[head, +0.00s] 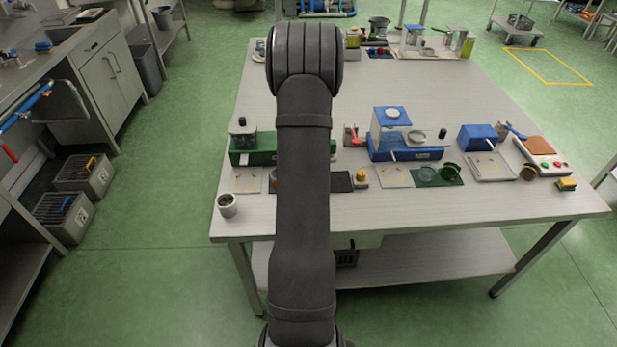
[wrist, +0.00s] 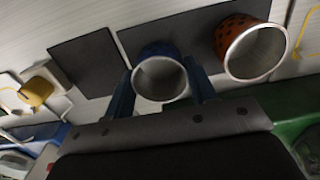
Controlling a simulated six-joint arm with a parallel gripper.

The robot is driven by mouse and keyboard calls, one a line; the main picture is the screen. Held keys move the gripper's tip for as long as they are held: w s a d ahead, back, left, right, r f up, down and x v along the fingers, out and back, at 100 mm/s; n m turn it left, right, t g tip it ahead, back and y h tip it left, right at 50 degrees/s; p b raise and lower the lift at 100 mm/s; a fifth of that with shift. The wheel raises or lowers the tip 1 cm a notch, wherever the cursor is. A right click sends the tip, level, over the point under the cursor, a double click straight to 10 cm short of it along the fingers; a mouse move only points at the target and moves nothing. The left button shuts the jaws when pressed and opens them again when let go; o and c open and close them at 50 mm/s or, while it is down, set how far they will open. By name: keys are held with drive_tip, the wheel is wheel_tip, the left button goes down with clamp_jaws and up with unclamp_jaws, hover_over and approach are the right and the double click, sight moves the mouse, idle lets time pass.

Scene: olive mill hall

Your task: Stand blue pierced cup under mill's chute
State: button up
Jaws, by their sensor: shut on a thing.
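The blue pierced cup (wrist: 157,49) is between the two fingers of my gripper (wrist: 160,78) in the wrist view, its round open mouth towards the camera. The gripper is shut on it. A dark mat lies behind the cup; whether the cup touches it I cannot tell. In the head view my arm hides the gripper and the cup. Two mill-like machines stand on the table, one with a green base (head: 258,157) at left and one with a blue base (head: 404,154) right of my arm. I cannot make out a chute. The green base also shows in the wrist view (wrist: 288,108).
An orange pierced cup (wrist: 232,30) stands close right of the blue one. A second dark mat (wrist: 88,62) and a yellow-topped item (wrist: 36,92) lie to the left. A pale cup (head: 228,206) stands at the table's front left. The table's front strip is mostly clear.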

drive_tip(key=shift+r, duration=0.1)
wheel_tip(320, 180, up, 6)
drive_tip(key=shift+r, duration=0.2)
idle(0.5)
drive_tip(key=s+a, duration=0.3)
drive_tip(key=a, duration=1.7)
drive_tip(key=shift+n, duration=0.4)
drive_tip(key=shift+w+a+f, duration=0.15)
drive_tip(key=shift+f, duration=1.25)
drive_tip(key=shift+w+a+f, duration=0.1)
drive_tip(key=shift+f, duration=1.3)
drive_tip(key=shift+w+f, duration=0.15)
drive_tip(key=shift+f, duration=0.2)
drive_tip(key=shift+w, duration=1.35)
